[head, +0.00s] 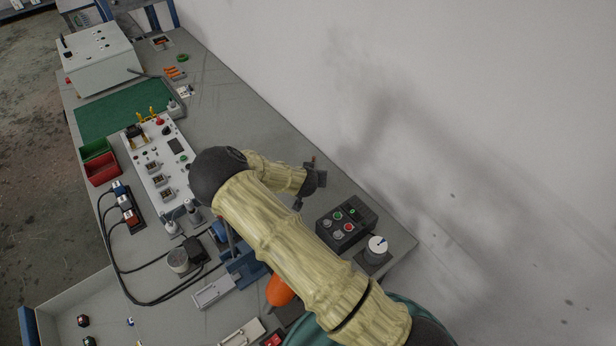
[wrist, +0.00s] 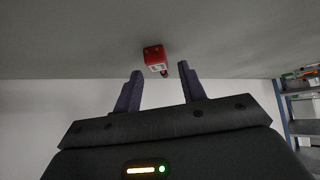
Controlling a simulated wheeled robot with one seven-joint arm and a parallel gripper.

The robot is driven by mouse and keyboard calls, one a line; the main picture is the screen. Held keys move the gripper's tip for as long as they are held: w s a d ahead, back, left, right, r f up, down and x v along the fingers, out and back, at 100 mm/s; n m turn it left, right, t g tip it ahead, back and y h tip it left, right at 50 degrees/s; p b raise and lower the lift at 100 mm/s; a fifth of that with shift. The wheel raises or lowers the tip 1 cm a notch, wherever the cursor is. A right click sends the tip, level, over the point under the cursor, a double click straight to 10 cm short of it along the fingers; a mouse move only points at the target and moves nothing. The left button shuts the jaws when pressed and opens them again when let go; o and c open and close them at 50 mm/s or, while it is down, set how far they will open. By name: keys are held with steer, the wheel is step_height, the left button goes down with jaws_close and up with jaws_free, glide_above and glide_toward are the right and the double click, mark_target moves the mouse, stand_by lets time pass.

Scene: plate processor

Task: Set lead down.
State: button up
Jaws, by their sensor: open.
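My gripper (head: 312,182) is beyond the bent arm, over the bare right part of the bench. In the wrist view the two dark fingers (wrist: 160,76) stand apart with nothing between them. A small red block (wrist: 155,57) with a pale label lies on a grey surface just past the fingertips, apart from them. I cannot tell whether it is the end of a lead. In the head view black leads (head: 118,268) run from several plugs in a dark strip (head: 126,205) and loop across the front of the bench. My arm hides part of the bench.
A white panel with sockets and switches (head: 160,165) lies left of my arm. Red (head: 102,169) and green (head: 95,150) bins stand beside it. A black button box (head: 346,226) and a grey round knob (head: 377,245) are at the right. The bench along the wall is mostly clear.

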steer(key=b+v, duration=0.2)
steer(key=v, duration=0.9)
steer(key=shift+s+r, duration=0.1)
steer(key=shift+s, duration=0.05)
stand_by(0.3)
steer(key=s+d+r+g, duration=0.2)
steer(key=s+d+r, duration=0.2)
steer(key=s, duration=0.3)
steer(key=s+d+r+n+g+y, duration=0.1)
steer(key=s+d+r+g, duration=0.1)
steer(key=s+d+r, duration=0.2)
steer(key=s+d+r+n+g, duration=0.1)
steer(key=s+d+r, duration=0.3)
steer(key=s, duration=0.5)
steer(key=shift+s+r+g+y, duration=0.3)
steer(key=shift+r+g+y, duration=0.1)
steer(key=shift+r+g, duration=0.2)
steer(key=shift+c, duration=0.5)
